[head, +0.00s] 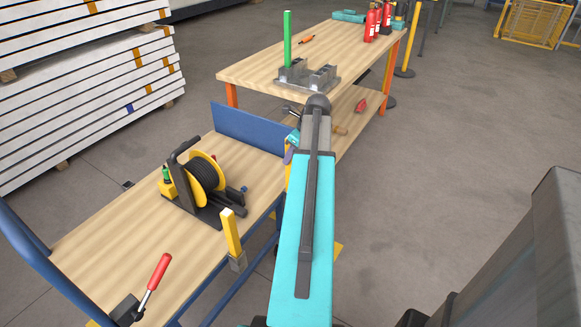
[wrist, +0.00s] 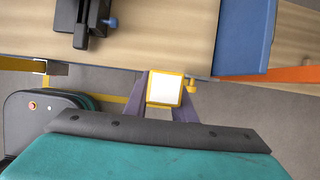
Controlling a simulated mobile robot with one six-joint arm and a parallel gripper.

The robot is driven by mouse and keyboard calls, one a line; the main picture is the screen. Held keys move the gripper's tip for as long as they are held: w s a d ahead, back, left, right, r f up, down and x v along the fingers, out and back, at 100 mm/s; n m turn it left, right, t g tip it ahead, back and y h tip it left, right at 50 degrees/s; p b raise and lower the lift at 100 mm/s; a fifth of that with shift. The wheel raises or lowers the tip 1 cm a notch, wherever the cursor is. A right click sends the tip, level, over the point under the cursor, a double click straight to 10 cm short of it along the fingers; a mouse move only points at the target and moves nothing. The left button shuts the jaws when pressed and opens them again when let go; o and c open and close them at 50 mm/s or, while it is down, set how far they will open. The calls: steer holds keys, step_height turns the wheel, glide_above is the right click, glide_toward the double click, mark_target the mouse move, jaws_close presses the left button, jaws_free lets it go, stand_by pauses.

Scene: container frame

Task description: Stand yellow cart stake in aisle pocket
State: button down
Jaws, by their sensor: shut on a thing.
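My gripper (wrist: 165,98) is shut on a yellow stake (wrist: 165,90), seen nearly end-on with a pale end face in the wrist view. The stake is at the long edge of the cart (head: 95,245), near the blue end board (head: 240,128). In the head view my arm hides most of the gripper and held stake. Another yellow stake (head: 231,235) stands upright in a grey pocket (head: 238,262) along the same edge.
A cable reel (head: 205,172) and a red-handled tool (head: 158,272) are on the cart. The workbench (head: 250,72) behind carries a grey fixture (head: 308,77) with an upright green stake (head: 287,40), and red fire extinguishers (head: 372,22).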

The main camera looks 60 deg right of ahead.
steer(key=shift+f, duration=0.35)
steer(key=shift+f, duration=2)
steer(key=c, duration=1.5)
jaws_free()
steer(key=v, duration=1.2)
